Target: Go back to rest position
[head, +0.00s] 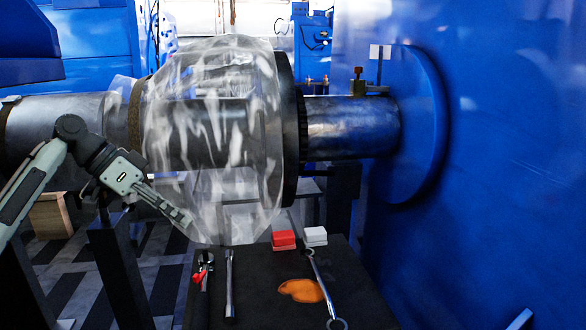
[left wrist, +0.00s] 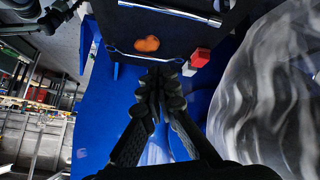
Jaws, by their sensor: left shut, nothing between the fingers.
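My left gripper (head: 180,214) reaches in from the left in the head view, in front of the plastic-wrapped part of the shaft. It is shut and empty. In the left wrist view its fingers (left wrist: 160,80) meet at the tips, with the dark work table (left wrist: 190,40) beyond them. The clear plastic wrap (head: 215,140) covers the large round part on the metal shaft (head: 345,125); it also fills the right side of the left wrist view (left wrist: 265,90). My right gripper is not in the head view.
The dark table (head: 265,310) below holds a red block (head: 284,240), a white block (head: 315,236), an orange cloth-like item (head: 302,290), a wrench (head: 322,285) and other tools. A blue machine wall (head: 500,150) bounds the right side. A stand (head: 118,265) is at lower left.

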